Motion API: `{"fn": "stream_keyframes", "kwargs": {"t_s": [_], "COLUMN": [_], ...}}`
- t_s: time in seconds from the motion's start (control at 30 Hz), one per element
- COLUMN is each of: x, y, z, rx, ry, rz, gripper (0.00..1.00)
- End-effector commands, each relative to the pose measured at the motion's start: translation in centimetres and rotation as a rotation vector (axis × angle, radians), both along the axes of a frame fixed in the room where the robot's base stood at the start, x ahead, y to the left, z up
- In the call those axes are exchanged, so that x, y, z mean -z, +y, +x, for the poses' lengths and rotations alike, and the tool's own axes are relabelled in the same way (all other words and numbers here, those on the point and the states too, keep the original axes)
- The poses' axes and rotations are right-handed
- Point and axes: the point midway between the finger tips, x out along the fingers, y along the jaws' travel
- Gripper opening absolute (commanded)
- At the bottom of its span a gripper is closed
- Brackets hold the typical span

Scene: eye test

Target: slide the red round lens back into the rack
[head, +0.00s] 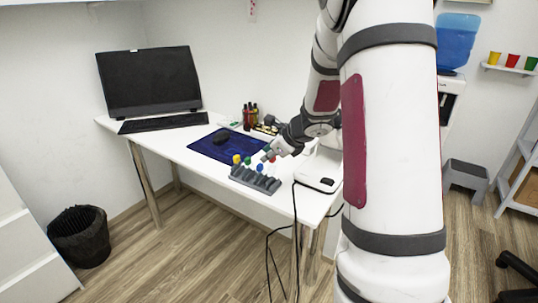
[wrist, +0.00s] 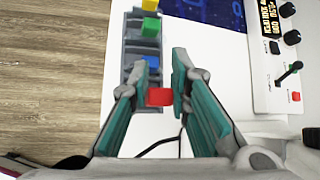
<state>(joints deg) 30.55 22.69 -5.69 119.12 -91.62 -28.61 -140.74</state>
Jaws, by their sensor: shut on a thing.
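The grey rack (head: 254,181) stands on the white table near its front edge; it also shows at the top left of the wrist view (wrist: 131,48). A yellow piece (head: 237,159), a green piece (head: 246,160) and a blue piece (head: 260,168) sit in a row in it. My gripper (head: 270,153) is over the rack's right end.
A white instrument box (head: 319,170) with knobs and a lever stands close right of the rack. A dark blue mat (head: 215,150) with a black mouse lies behind. A monitor (head: 150,80) and keyboard (head: 163,122) are at the far left. A black cable (wrist: 158,146) runs near the gripper.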

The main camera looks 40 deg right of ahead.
Motion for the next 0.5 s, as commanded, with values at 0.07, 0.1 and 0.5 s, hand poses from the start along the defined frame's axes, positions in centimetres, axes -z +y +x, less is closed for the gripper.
{"fn": "stream_keyframes", "kwargs": {"t_s": [0.07,0.1,0.5], "x": [0.00,0.01,0.54], "y": [-0.01,-0.01,-0.01], "z": [0.00,0.00,0.02], "rx": [0.000,0.000,0.001], "ry": [0.000,0.000,0.000], "rz": [0.000,0.000,0.001], "gripper": [0.00,0.00,0.00]}}
